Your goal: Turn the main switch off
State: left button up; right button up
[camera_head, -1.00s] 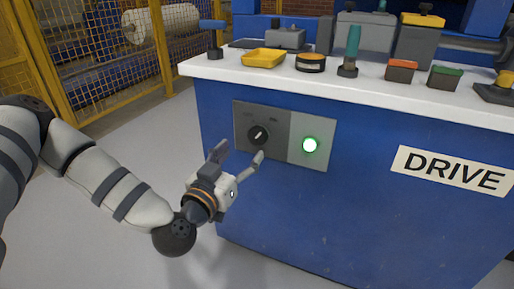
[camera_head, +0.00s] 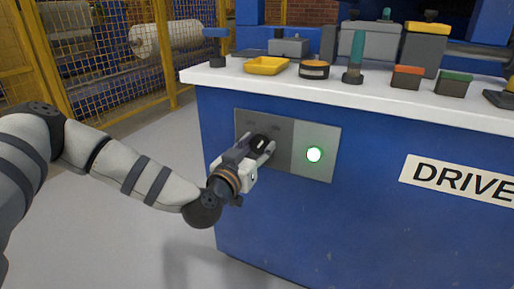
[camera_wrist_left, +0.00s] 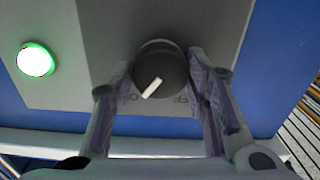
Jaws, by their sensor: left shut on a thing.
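The main switch (camera_head: 259,142) is a round black knob on a grey panel (camera_head: 284,166) on the blue cabinet's front. In the left wrist view the knob (camera_wrist_left: 160,70) carries a white pointer mark, set at a slant. Lettering beside it is partly hidden by the fingers. My left gripper (camera_head: 262,147) is at the panel, its two fingers on either side of the knob and shut on it; they also show in the left wrist view (camera_wrist_left: 162,85). A round lamp (camera_head: 314,154) glows green right of the knob. My right gripper is not in view.
A DRIVE label (camera_head: 460,179) is at the right. A yellow mesh fence (camera_head: 110,55) stands behind left. The floor before the cabinet is clear.

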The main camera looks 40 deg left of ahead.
pick_arm(q)
jog(key=n+p, duration=0.1)
jog(key=n, duration=0.2)
jog(key=shift+r, duration=0.1)
jog(key=n+p, duration=0.1)
jog(key=n, duration=0.2)
jog(key=shift+n, duration=0.3)
jog(key=n, duration=0.1)
jog(key=n+p, duration=0.1)
jog(key=n, duration=0.1)
jog(key=shift+f+n, duration=0.2)
jog(key=shift+n, duration=1.9)
jog(key=o, duration=1.1)
jog(key=shift+o, duration=0.2)
